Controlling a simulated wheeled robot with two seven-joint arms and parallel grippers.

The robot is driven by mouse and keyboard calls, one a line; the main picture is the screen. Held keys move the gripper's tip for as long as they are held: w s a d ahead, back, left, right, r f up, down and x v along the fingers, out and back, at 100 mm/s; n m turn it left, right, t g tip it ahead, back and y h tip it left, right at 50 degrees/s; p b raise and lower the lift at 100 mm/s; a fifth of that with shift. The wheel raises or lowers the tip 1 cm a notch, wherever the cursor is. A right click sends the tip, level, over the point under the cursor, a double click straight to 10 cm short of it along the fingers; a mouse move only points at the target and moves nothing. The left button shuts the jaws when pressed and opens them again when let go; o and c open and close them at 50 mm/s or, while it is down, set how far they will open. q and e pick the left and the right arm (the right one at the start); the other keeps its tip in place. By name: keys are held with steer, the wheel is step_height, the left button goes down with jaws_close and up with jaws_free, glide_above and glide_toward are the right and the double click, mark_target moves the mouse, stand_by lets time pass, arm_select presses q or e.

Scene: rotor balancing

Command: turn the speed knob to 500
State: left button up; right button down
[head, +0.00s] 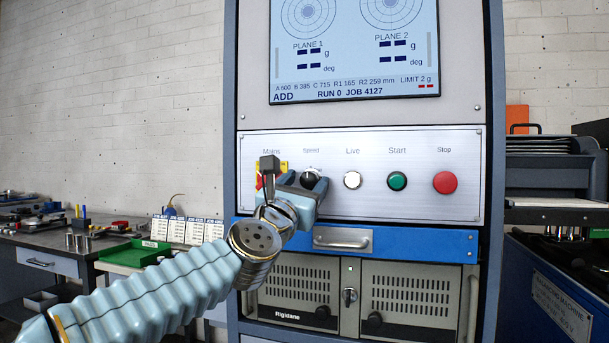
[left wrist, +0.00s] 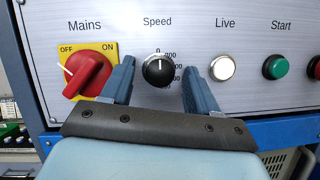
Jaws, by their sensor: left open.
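The black speed knob (head: 311,174) is on the silver panel under the label "Speed", partly covered by my left gripper (head: 304,184) in the head view. In the left wrist view the knob (left wrist: 158,70) shows whole, its white line pointing up to the 0. Numbers run down its right side, too small or partly hidden to read surely. My left gripper (left wrist: 159,82) is open, with one blue finger on each side of the knob and a gap to each. My right gripper is not in view.
Left of the knob is the red mains switch (left wrist: 88,75) on a yellow plate, close to my left finger. To the right are the white Live lamp (head: 352,180), green Start button (head: 397,181) and red Stop button (head: 445,183). A blue drawer (head: 415,243) lies below, a screen (head: 355,50) above.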

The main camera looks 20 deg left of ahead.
arm_select(q)
steer(key=c, duration=1)
steer(key=shift+c, duration=0.2)
